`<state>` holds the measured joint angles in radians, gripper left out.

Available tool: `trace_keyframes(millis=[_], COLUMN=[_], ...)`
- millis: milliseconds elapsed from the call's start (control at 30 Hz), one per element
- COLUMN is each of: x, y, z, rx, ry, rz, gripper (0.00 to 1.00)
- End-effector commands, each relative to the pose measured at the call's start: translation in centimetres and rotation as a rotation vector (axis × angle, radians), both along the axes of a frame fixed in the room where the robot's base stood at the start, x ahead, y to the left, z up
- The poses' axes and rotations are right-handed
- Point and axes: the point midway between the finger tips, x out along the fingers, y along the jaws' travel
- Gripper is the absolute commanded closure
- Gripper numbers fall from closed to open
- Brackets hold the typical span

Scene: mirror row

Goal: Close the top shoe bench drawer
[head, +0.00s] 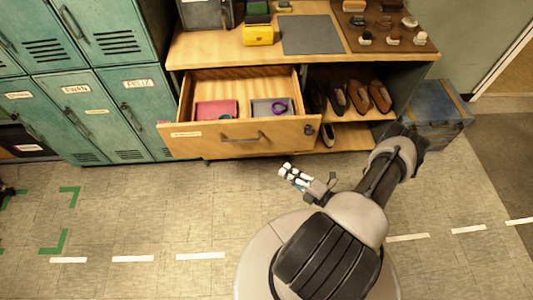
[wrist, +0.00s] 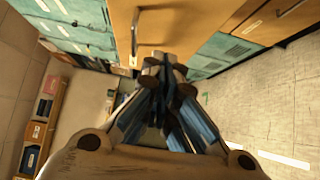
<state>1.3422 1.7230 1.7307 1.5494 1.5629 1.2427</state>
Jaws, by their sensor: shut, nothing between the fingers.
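The top shoe bench drawer (head: 240,139) is pulled well out of the wooden bench in the head view. It has a bar handle (head: 240,138) and a small label on its front. A pink flat item (head: 216,108), a grey item (head: 262,106) and a purple ring (head: 279,108) lie inside. My gripper (head: 284,168) is in front of the drawer, apart from it, below its right half in the picture. In the wrist view my gripper (wrist: 164,68) is shut and empty, with a wooden front with a metal handle (wrist: 136,32) beyond it.
Open shelves right of the drawer hold several shoes (head: 358,98). The bench top (head: 225,47) carries a yellow box (head: 258,35), a grey mat (head: 311,35) and a shoe-care board. Teal lockers (head: 130,108) stand left, a blue box (head: 436,105) right. The floor in front is clear.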

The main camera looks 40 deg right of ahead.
Motion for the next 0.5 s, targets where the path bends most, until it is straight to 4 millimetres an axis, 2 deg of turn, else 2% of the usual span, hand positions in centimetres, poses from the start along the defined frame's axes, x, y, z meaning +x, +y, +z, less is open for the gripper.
trace_keyframes(millis=[167,267,500], x=[0.7,2.1,6.8], y=[0.2,0.7,1.9], z=[-0.5,-0.5,-0.5], rx=[0.019,0.018,0.016], ry=[0.003,0.003,0.003], rz=[-0.018,-0.012,-0.009], gripper=[1.00,1.00,1.00])
